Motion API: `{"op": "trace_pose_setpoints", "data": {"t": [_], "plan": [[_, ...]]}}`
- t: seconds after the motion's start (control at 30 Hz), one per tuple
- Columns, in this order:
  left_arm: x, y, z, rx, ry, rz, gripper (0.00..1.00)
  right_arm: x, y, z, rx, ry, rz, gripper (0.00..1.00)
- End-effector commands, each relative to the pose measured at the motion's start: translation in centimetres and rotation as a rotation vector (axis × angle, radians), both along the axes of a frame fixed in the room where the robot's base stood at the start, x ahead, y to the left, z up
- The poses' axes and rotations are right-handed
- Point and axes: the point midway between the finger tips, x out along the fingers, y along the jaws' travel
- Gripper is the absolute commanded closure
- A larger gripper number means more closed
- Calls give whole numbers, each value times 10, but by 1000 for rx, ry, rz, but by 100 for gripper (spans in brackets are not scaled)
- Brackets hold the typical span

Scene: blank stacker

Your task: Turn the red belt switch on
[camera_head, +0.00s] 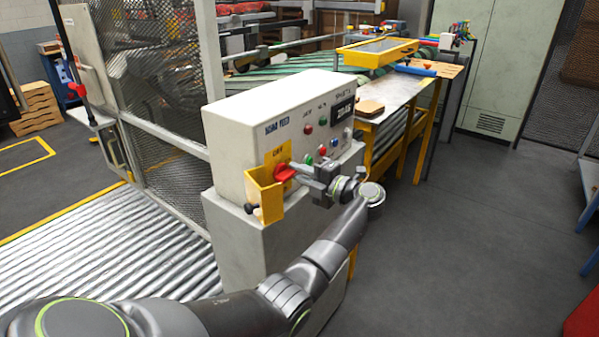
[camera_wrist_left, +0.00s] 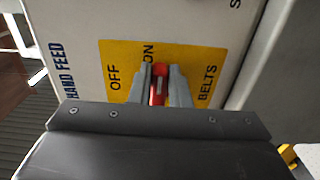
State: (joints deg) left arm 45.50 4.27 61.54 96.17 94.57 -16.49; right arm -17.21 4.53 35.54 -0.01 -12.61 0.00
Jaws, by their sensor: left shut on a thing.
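The red belt switch (camera_head: 284,173) is on a yellow plate (camera_head: 277,156) on the front of the white control box (camera_head: 240,145). My left gripper (camera_head: 297,170) is shut on the red switch. In the left wrist view the fingers (camera_wrist_left: 158,85) stand on both sides of the red handle (camera_wrist_left: 158,72). The yellow plate (camera_wrist_left: 208,62) reads OFF, ON and BELTS there. The handle lies roughly in line with the ON label in that view. Its far end is partly hidden between the fingers. My right gripper does not show.
A yellow open bin (camera_head: 266,197) is on the box just below the switch. Several coloured buttons and a display (camera_head: 342,108) are to its right. A mesh fence (camera_head: 165,90) and rollers (camera_head: 100,245) are at left.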

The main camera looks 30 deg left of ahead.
Motion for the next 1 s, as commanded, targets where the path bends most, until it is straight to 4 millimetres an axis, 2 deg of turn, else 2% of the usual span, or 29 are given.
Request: {"op": "trace_pose_setpoints", "data": {"t": [0.2,0.23,0.4,0.77,0.87,1.0], "plan": [[0,0,0,0,2,-2,100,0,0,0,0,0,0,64],[0,0,0,0,2,-3,82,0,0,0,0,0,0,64],[0,0,0,0,1,-2,62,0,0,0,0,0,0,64],[0,-6,-1,0,0,-2,62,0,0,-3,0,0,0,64],[-1,-19,-3,-3,-1,-4,62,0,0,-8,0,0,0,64],[-3,-50,-5,-3,-2,-5,62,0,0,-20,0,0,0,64]]}}
